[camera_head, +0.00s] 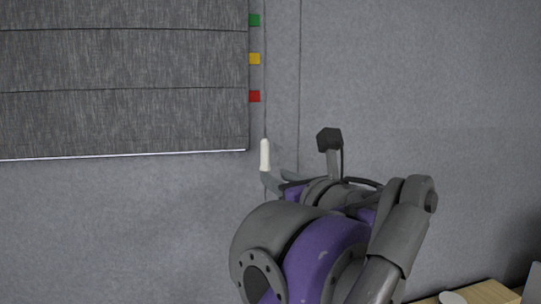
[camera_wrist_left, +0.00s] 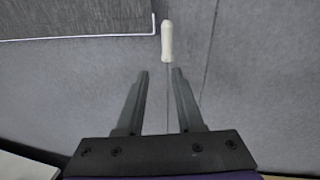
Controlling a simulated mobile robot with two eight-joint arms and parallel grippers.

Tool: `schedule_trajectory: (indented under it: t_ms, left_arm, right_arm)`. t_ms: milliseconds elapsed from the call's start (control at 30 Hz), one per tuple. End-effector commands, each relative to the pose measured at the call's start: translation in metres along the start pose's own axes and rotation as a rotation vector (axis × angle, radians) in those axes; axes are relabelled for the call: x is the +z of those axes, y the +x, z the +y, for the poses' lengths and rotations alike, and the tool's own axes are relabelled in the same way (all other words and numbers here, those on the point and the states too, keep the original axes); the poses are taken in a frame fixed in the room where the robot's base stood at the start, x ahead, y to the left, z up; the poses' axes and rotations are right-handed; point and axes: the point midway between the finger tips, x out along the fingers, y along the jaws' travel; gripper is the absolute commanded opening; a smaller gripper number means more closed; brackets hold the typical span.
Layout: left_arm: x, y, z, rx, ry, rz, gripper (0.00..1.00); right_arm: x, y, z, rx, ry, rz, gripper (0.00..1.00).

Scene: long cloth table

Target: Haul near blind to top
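A grey fabric blind (camera_head: 120,85) with horizontal folds hangs partway down the wall at the left. Its pale bottom bar (camera_head: 120,155) is above bare wall. A thin cord runs down beside its right edge to a white pull handle (camera_head: 265,154). My left gripper (camera_head: 274,182) is just below the handle, partly hidden by its own arm. In the left wrist view my left gripper (camera_wrist_left: 161,71) is open. The handle (camera_wrist_left: 167,41) is just beyond the fingertips, and a thin line runs down between the fingers. My right gripper is not in view.
Green (camera_head: 254,20), yellow (camera_head: 254,58) and red (camera_head: 254,96) markers sit on the wall beside the blind, the red one lowest and above the bottom bar. A wooden surface (camera_head: 490,291) with pale objects shows at the lower right. The wall to the right is bare.

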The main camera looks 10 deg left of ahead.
Motion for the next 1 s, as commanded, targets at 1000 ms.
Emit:
schedule_trajectory:
  t_ms: [1000]
  left_arm:
    - [0.022, 0.102, -0.009, -0.016, 0.052, -0.046, 0.36]
  right_arm:
    - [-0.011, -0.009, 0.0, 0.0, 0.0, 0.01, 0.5]
